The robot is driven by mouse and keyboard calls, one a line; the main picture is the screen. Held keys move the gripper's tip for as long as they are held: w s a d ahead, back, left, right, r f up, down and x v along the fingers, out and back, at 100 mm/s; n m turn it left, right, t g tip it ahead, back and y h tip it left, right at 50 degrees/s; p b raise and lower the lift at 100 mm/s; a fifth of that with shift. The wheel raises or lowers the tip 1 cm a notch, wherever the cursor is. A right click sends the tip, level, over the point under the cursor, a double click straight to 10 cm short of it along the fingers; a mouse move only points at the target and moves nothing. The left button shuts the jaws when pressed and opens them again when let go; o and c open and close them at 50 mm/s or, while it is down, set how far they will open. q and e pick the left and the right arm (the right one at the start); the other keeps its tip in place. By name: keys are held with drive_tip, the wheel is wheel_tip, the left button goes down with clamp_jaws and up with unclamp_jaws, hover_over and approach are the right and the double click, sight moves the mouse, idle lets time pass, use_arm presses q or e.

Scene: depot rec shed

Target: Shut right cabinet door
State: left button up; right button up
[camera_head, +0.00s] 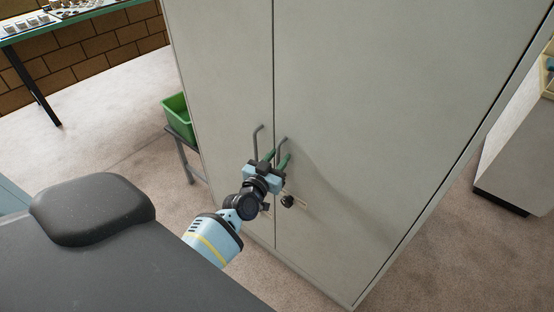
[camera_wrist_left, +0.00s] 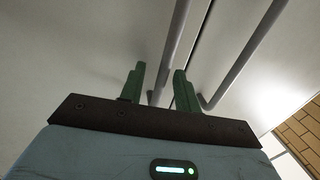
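The grey cabinet has two doors with a thin dark seam between them. The right cabinet door (camera_head: 370,110) looks about flush with the left door (camera_head: 222,80); no wide gap shows. The right door's bar handle (camera_head: 282,143) is upright near the seam, and it also shows in the left wrist view (camera_wrist_left: 173,45). My left gripper (camera_head: 277,158) is at this handle; in the left wrist view its green fingers (camera_wrist_left: 159,78) are apart, with the handle between them. I cannot tell whether they touch it. The left door's handle (camera_wrist_left: 245,57) is outside the fingers. My right gripper is not in view.
A green bin (camera_head: 177,117) on a low stand is left of the cabinet. A table (camera_head: 40,25) with small items is at the far left by a brick wall. A pale unit (camera_head: 520,150) stands to the right. Carpet between is clear.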

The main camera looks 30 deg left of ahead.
use_arm(q)
drive_tip(key=shift+s, duration=0.4)
drive_tip(key=s, duration=0.7)
drive_tip(key=shift+d, duration=0.4)
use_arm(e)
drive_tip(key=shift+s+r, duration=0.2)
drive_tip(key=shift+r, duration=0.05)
